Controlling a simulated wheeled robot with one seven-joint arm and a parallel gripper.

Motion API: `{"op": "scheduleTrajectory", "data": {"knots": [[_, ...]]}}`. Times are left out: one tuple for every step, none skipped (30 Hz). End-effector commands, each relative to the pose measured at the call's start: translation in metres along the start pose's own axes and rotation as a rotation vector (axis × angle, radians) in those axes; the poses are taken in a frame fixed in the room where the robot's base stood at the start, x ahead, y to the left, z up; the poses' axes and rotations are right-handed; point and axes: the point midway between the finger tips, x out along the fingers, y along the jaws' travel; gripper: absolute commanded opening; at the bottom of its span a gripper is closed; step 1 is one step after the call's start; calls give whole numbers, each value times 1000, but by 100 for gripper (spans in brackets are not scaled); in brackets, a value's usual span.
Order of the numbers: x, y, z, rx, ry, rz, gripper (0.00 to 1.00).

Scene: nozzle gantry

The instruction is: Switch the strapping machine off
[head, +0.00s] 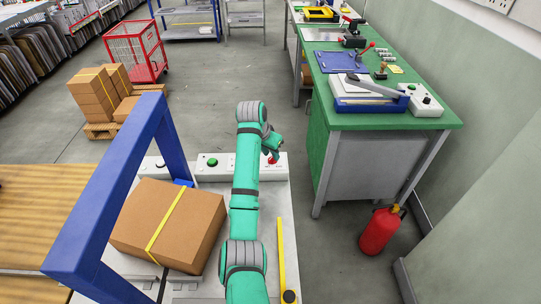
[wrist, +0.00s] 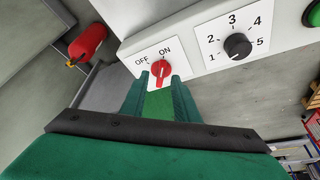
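The strapping machine has a blue arch (head: 150,140) over a grey table, with a light control panel (head: 212,172) at its far end. In the wrist view a red rotary switch (wrist: 160,70) sits on a white plate marked OFF and ON, and its handle points toward ON. My gripper (wrist: 160,79) is open, with one green finger on each side of the switch. I cannot tell whether the fingers touch it. In the head view my gripper (head: 273,147) is at the right end of the panel, by the red switch (head: 272,160).
A black dial numbered 1 to 5 (wrist: 237,46) and a green button (head: 212,162) share the panel. A strapped carton (head: 170,222) lies under the arch. A green workbench (head: 390,118) and a red extinguisher (head: 381,230) stand to the right, with bare floor between.

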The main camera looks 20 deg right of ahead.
Motion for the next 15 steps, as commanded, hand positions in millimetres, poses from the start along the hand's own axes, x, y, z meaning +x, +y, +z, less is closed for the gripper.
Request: {"op": "scheduleTrajectory", "data": {"knots": [[6,0,0,-1,-1,1,28],[9,0,0,-1,-1,0,28],[12,0,1,-1,-1,0,28],[14,-1,1,-2,-1,0,28],[16,-1,1,-2,-1,0,28],[17,-1,1,-2,0,0,28],[18,-1,1,-2,0,0,28],[19,-1,1,-2,0,0,28],[20,-1,1,-1,0,-1,28],[20,-1,0,-1,0,-1,28],[20,-1,0,-1,0,-1,28],[20,-1,0,-1,0,-1,28],[20,-1,0,-1,0,-1,28],[20,0,0,-1,0,-1,28],[20,-1,0,-1,0,-1,28]]}}
